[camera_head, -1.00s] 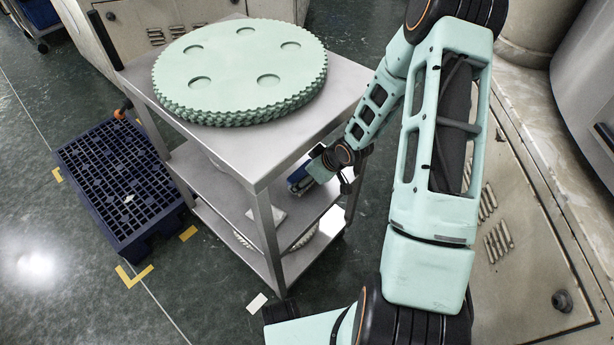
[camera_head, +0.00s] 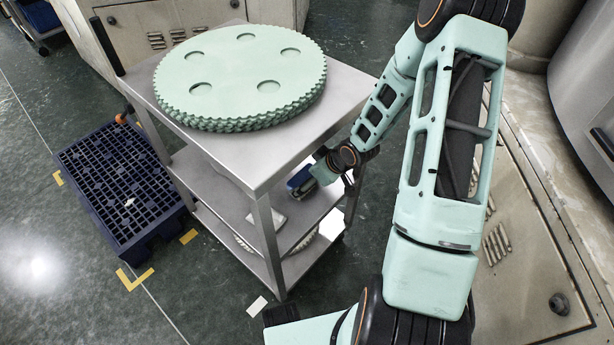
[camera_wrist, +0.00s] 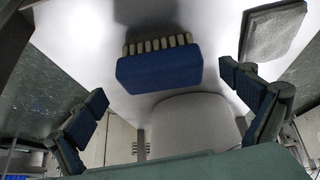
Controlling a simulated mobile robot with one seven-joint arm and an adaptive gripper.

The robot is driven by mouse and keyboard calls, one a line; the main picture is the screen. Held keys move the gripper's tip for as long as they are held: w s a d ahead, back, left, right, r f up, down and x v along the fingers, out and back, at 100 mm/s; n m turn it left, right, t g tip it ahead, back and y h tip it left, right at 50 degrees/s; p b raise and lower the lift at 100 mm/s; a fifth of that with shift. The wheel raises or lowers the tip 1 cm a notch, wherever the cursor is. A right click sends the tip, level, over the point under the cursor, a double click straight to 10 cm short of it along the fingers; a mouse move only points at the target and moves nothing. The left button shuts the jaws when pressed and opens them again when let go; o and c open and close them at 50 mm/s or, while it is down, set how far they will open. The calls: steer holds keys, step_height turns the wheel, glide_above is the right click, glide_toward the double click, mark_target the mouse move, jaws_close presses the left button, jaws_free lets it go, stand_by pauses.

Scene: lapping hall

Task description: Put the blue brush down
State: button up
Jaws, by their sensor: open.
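The blue brush (camera_wrist: 160,70) lies on the middle shelf (camera_head: 235,200) of a steel trolley. In the wrist view its blue block faces me and its row of pale bristles shows along the far side. In the head view the brush (camera_head: 299,178) shows as a small blue patch near the shelf's right side. My gripper (camera_wrist: 164,86) is open, with one finger to each side of the brush and gaps between them and it. In the head view my gripper (camera_head: 322,170) reaches in under the trolley's top, beside the brush.
A stack of green toothed discs (camera_head: 240,75) sits on the trolley's top (camera_head: 300,140). A grey flat pad (camera_wrist: 273,32) lies on the shelf, right of the brush. A dark blue grated pallet (camera_head: 115,190) stands on the floor at left. A machine cabinet (camera_head: 530,240) stands at right.

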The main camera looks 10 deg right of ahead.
steer(key=p+v, duration=0.3)
steer(key=v, duration=0.6)
steer(key=shift+s+r+p, duration=0.15)
steer(key=shift+s+p, duration=0.05)
steer(key=shift+p, duration=0.1)
steer(key=shift+d, duration=0.2)
